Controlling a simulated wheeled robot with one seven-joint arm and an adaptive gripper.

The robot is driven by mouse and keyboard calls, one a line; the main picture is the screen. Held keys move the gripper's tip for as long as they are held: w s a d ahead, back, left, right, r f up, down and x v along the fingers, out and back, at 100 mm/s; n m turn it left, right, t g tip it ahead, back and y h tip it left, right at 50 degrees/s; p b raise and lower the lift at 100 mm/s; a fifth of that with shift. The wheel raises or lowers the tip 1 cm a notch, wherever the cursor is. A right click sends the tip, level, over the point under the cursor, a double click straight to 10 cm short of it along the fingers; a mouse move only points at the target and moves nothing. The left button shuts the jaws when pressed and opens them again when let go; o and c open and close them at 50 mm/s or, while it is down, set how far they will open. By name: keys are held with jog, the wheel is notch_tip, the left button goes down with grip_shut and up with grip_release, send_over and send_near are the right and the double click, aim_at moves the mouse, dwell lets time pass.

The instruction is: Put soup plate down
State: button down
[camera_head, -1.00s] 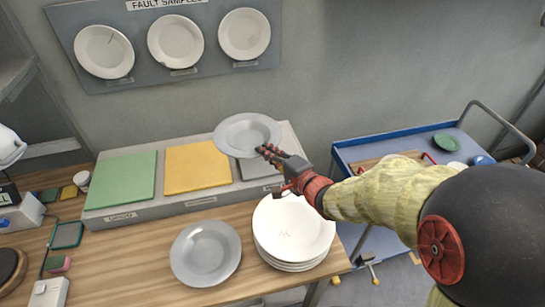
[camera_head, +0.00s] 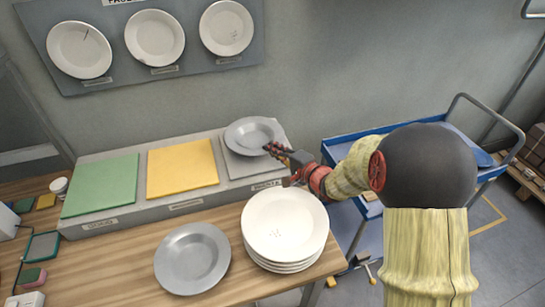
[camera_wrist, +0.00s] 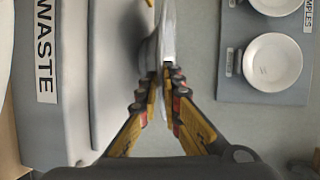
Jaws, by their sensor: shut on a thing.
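My gripper (camera_head: 271,148) is shut on the right rim of a grey soup plate (camera_head: 247,134). The plate is face up and roughly level over the grey square pad (camera_head: 238,168) at the right end of the long grey stand. In the wrist view the plate (camera_wrist: 168,35) shows edge-on between the fingertips (camera_wrist: 165,82). The pad is partly hidden by the plate. A WASTE label (camera_wrist: 45,50) on the stand shows at the left there. I cannot tell whether the plate's underside touches the pad.
Green (camera_head: 100,186) and yellow (camera_head: 182,168) pads lie bare on the stand. A stack of white plates (camera_head: 285,225) and another grey plate (camera_head: 192,258) are on the wooden table in front. Sample plates (camera_head: 155,38) hang on the wall board. A blue cart (camera_head: 345,157) stands right.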

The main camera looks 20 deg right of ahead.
jog(key=shift+f+b, duration=0.3)
jog(key=shift+f, duration=0.55)
jog(key=shift+r, duration=0.1)
jog(key=c, duration=2.4)
grip_release()
jog(key=shift+f, duration=0.2)
jog(key=o, duration=0.4)
jog(key=shift+s+r, duration=0.1)
jog(key=shift+r, duration=0.05)
